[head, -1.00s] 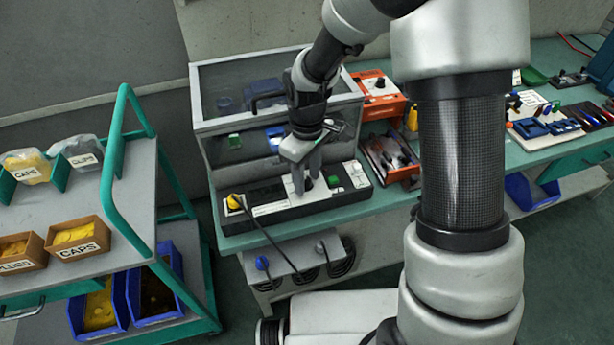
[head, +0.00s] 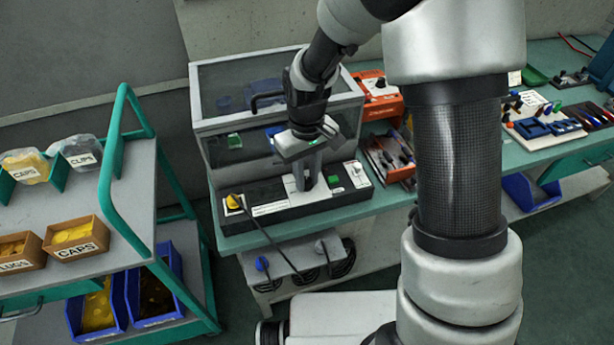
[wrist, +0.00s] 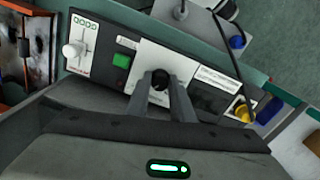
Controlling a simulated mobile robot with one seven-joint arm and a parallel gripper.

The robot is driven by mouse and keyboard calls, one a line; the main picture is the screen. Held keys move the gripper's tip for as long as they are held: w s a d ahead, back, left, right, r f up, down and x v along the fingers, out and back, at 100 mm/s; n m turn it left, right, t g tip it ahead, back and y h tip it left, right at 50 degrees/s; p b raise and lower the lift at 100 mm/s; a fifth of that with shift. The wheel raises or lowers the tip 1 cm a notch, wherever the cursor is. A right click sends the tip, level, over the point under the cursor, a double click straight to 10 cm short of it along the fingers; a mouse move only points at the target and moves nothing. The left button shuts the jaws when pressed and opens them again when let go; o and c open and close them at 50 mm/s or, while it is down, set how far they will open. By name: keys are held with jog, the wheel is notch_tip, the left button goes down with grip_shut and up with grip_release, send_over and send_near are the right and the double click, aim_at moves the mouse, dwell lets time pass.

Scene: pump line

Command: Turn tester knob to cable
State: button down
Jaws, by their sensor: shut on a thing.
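The tester (head: 268,209) is a long dark box with white panels at the front of the bench. Its black knob (wrist: 159,80) shows in the wrist view on a white panel, between my fingertips. My gripper (wrist: 158,77) points down at the panel and is shut on the knob; in the head view my gripper (head: 307,185) hides most of it. The knob's pointer and the label text are too small to read. A green button (wrist: 121,61) sits beside the knob, and a white slider (wrist: 74,50) is at the panel's end.
A yellow plug (head: 235,201) with a black cable is at the tester's left end. A clear-lidded case (head: 270,95) stands close behind my gripper. An orange device (head: 378,95) is to the right. A cart (head: 135,205) with bins stands left.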

aim_at(307, 181)
jog(key=c, duration=1.5)
grip_release()
jog(key=shift+c, duration=0.2)
notch_tip(307, 181, up, 18)
jog(key=p, duration=0.2)
jog(key=shift+f, duration=0.25)
